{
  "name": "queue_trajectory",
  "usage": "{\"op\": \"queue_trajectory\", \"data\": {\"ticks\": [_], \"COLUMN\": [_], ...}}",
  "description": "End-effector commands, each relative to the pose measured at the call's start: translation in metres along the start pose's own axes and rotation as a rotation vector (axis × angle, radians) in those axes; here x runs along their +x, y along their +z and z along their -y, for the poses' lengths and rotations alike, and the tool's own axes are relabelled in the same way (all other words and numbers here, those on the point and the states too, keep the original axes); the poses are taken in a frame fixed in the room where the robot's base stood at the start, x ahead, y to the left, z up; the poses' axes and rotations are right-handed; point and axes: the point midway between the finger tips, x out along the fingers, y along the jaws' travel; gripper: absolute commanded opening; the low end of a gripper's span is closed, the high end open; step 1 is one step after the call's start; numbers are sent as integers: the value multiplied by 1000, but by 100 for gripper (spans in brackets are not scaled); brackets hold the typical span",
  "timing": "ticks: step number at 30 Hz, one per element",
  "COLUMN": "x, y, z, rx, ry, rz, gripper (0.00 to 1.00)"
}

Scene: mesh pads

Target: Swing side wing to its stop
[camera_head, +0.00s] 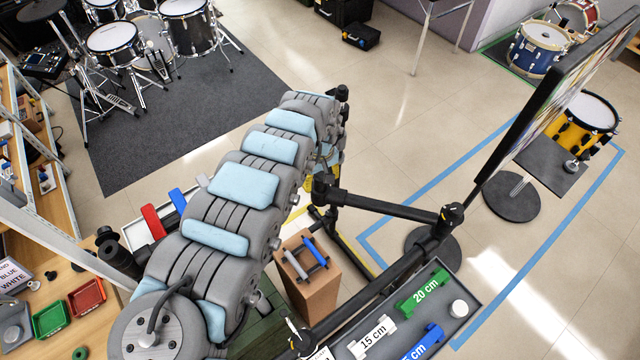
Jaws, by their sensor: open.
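A black tubular rack stands in the middle of the camera_head view. Its long front bar (365,290) runs from the bottom centre up to a clamp joint (447,218) at the right. From that joint a shorter black tube, which looks like the side wing (385,206), reaches left to another clamp (323,188) beside my arm. The wing stands at a sharp angle to the front bar. Its stop cannot be made out. My arm stretches from the bottom left to the upper middle. My gripper is hidden beyond the arm's far end, so contact with the wing cannot be seen.
A grey tray (478,308) with labelled coloured blocks lies by the front bar. A brown box (308,290) stands below the wing. A black panel (540,100) on a stand rises at the right. Blue tape (480,150) marks open floor; drums stand behind.

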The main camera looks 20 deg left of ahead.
Motion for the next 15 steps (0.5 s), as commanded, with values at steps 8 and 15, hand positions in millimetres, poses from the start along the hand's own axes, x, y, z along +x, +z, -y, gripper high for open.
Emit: {"op": "queue_trajectory", "data": {"ticks": [8, 15], "x": [23, 28], "y": [1, 0], "z": [0, 0], "rx": [-1, 0], "ry": [1, -1], "rz": [3, 1], "gripper": [66, 66]}}
